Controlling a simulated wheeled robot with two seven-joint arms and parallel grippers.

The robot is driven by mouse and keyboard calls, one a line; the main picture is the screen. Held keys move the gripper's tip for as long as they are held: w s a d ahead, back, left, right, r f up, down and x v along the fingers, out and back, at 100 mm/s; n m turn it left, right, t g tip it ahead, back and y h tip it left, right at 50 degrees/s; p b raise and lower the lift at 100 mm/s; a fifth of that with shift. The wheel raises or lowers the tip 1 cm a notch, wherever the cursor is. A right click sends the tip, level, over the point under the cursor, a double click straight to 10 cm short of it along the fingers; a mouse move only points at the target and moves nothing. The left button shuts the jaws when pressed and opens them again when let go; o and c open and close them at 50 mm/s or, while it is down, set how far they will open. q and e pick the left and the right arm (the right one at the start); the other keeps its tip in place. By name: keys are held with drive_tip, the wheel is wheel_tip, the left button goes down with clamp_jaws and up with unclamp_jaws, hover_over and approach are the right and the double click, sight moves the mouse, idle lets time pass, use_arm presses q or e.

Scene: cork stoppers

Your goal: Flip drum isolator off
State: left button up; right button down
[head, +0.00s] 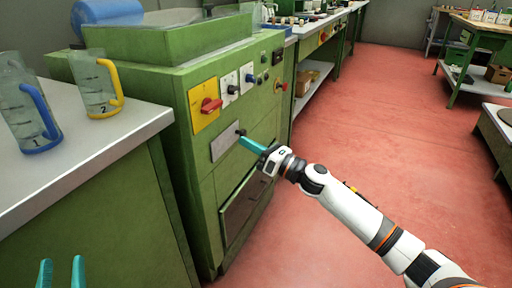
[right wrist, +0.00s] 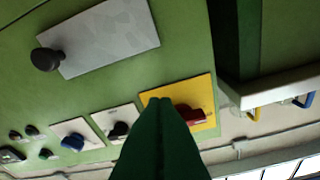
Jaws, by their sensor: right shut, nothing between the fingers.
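A green machine cabinet (head: 165,80) carries a yellow plate (head: 197,119) with a red rotary handle (head: 211,105). Below it is a pale grey plate (head: 222,145) with a black knob (head: 240,132) near its right end. No label tells me which one is the drum isolator. My right gripper (head: 243,140) is shut and empty, its fingertips just in front of the grey plate by the black knob; I cannot tell whether they touch. The right wrist view shows the red handle (right wrist: 190,114) beyond the fingers and the black knob (right wrist: 47,59) apart from them. My left gripper (head: 61,262) is open, low at the left.
Other switches, one black (head: 232,89) and one blue (head: 250,78), sit right of the yellow plate, with a red button (head: 282,87) beyond. Two numbered jugs (head: 30,110) (head: 97,85) stand on the left counter (head: 100,140). The red floor (head: 370,110) to the right is clear.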

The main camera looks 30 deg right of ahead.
drive_tip(key=shift+v, duration=1.05)
drive_tip(key=shift+w, duration=0.1)
